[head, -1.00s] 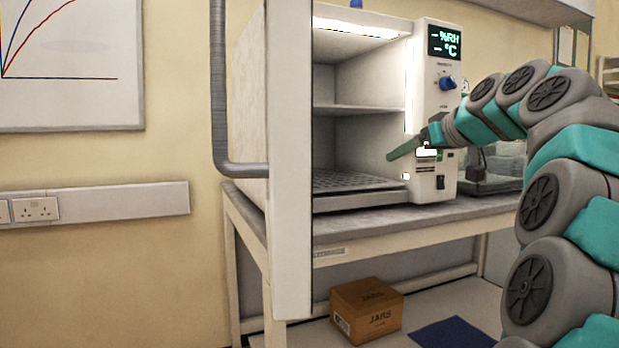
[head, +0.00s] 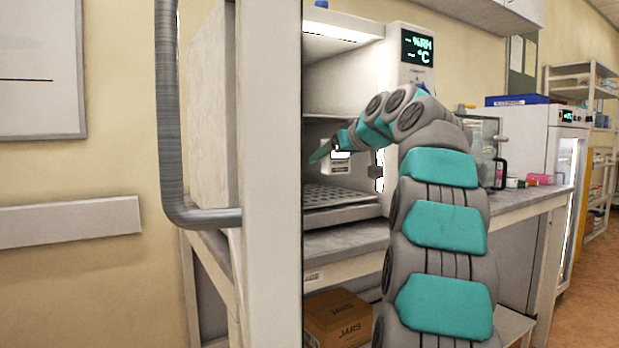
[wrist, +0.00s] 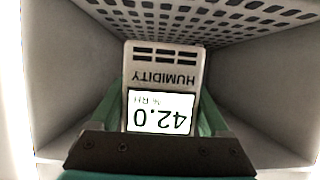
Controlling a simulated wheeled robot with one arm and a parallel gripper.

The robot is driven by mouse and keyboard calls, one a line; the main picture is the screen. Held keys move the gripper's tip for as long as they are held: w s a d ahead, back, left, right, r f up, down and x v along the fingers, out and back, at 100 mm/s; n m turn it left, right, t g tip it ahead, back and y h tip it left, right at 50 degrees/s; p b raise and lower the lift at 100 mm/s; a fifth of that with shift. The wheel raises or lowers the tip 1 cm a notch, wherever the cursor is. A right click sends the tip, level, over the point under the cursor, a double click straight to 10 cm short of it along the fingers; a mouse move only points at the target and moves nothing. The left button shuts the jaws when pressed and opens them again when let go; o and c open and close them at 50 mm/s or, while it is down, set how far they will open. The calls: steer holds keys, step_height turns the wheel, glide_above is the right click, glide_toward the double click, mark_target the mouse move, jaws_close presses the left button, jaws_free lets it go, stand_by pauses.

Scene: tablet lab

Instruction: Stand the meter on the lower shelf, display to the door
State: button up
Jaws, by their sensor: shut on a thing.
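My gripper (head: 333,150) is shut on the white humidity meter (head: 338,166), inside the chamber opening and above the perforated lower shelf (head: 345,196). In the wrist view the meter (wrist: 165,62) sits between the green fingers of my gripper (wrist: 160,100). The lettering is upside down in that picture, with a perforated panel (wrist: 205,22) across the top. The meter appears apart from the lower shelf. The fingertips are partly hidden behind the meter.
The open white door (head: 270,150) stands to the left of the opening. The control panel (head: 416,60) is to the right, with my arm in front. Plain walls (wrist: 262,85) flank the meter. A jars box (head: 338,320) lies below the bench. The lower shelf looks clear.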

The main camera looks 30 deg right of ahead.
mark_target(340, 164)
steer(key=shift+w+p, duration=1.45)
steer(key=shift+w, duration=2.7)
steer(key=shift+d+f+b, duration=0.2)
steer(key=shift+f+b, duration=0.5)
steer(key=shift+f, duration=2.25)
steer(key=shift+w+f, duration=0.15)
steer(key=shift+f, duration=0.35)
steer(key=o, duration=1.2)
steer(key=shift+f, duration=0.1)
steer(key=shift+o, duration=0.2)
steer(key=b+v, duration=0.2)
steer(key=v, duration=1)
